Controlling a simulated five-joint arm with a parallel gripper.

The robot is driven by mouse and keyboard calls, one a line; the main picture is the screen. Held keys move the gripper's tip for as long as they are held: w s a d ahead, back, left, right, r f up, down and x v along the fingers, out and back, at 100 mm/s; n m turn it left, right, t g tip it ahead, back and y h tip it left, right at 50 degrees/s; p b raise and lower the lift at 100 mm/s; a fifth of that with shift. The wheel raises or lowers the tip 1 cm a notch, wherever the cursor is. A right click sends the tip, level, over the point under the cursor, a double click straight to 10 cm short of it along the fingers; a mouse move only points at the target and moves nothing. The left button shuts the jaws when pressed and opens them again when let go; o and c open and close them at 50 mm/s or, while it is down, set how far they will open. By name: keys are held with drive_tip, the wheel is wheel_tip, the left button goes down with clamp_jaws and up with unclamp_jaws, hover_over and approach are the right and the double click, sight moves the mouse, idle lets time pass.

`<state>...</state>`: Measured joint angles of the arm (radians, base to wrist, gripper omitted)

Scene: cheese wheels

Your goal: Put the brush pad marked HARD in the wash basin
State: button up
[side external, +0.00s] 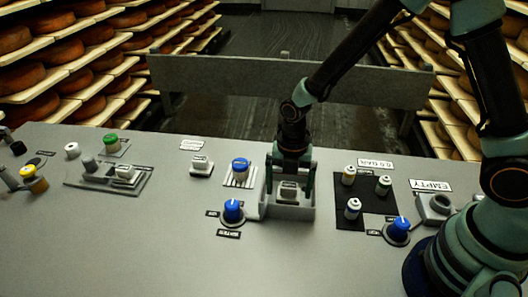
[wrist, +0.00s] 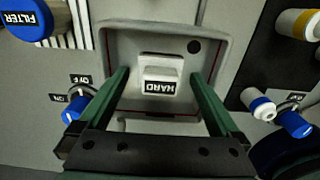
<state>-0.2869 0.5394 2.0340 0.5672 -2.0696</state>
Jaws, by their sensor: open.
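The pale brush pad marked HARD (wrist: 160,85) sits inside the grey wash basin (wrist: 120,40), with its label facing up in the wrist view. The basin has a dark round hole in its floor near one corner. In the side view the pad (side external: 288,190) shows low in the basin (side external: 296,212), below my arm. My gripper (wrist: 160,74) is open, with one green finger on each side of the pad and a gap to each. In the side view my gripper (side external: 290,178) reaches down into the basin. Whether the pad lies fully flat is hard to tell.
A blue-topped FILTER jar (side external: 240,168) and a blue knob (side external: 232,210) stand close left of the basin. A similar pad (side external: 201,165) sits farther left. A dark mat (side external: 364,213) with small bottles and another blue knob (side external: 397,230) are to the right.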

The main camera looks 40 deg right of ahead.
sight(289, 185)
wheel_tip(289, 185, up, 11)
drive_tip(key=s+d+r+m+t, duration=0.2)
drive_tip(key=d+r+m, duration=0.3)
drive_tip(key=m, duration=0.8)
drive_tip(key=s+d+r+m+t, duration=0.3)
drive_tip(key=s+d+r+m, duration=0.2)
drive_tip(key=m, duration=0.9)
wheel_tip(289, 185, up, 2)
drive_tip(key=shift+s+d+r+t, duration=0.15)
drive_tip(key=shift+s+d+t, duration=0.1)
drive_tip(key=shift+d+t, duration=0.05)
